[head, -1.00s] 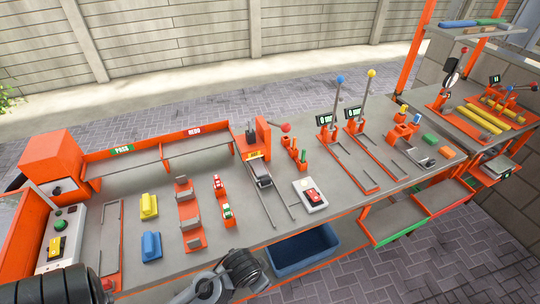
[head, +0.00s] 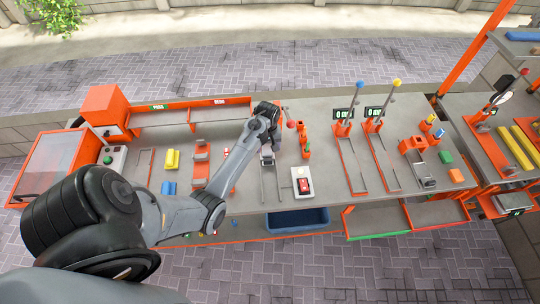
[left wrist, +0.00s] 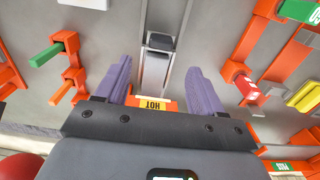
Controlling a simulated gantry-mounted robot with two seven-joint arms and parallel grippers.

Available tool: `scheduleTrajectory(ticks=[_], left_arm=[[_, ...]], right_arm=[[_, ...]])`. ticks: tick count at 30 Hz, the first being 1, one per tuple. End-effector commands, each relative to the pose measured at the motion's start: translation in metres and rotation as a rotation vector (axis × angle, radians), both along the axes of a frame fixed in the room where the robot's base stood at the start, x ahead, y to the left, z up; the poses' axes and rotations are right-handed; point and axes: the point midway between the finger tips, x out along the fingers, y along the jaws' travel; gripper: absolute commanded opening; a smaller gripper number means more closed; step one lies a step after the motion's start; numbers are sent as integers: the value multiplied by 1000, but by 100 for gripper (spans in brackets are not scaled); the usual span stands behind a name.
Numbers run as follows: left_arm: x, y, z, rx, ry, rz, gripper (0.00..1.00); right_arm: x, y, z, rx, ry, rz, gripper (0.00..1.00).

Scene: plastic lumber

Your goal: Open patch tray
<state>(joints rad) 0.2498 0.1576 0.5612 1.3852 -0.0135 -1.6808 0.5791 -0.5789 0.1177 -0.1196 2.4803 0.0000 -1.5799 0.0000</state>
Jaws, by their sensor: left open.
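No part is labelled as a patch tray. A grey sliding carriage (head: 267,157) sits on two rails at the orange station in the middle of the bench. In the left wrist view the grey carriage (left wrist: 155,68) lies beyond the fingers, in line with the gap between them. An orange plate with a yellow HOT label (left wrist: 153,104) shows at the near end of that gap. My left gripper (head: 267,112) is over this station, and its two fingers (left wrist: 160,85) are apart with nothing between them. Whether a finger touches the station is unclear. My right gripper is not in view.
A white pad with a red piece (head: 302,181) lies nearer the front edge. A blue bin (head: 297,221) is below the bench.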

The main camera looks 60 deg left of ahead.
Motion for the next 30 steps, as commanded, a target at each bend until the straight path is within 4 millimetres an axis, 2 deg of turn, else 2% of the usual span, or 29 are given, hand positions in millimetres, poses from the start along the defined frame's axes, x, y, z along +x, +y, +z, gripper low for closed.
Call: scheduleTrajectory(ticks=[15, 21, 30], left_arm=[[0, -1, -78, 0, 1, -4, 68], [0, -1, -94, 1, 0, -5, 68], [0, -1, -98, 2, -1, -5, 68]], right_arm=[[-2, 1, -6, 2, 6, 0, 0], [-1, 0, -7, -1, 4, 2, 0], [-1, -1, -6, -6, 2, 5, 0]])
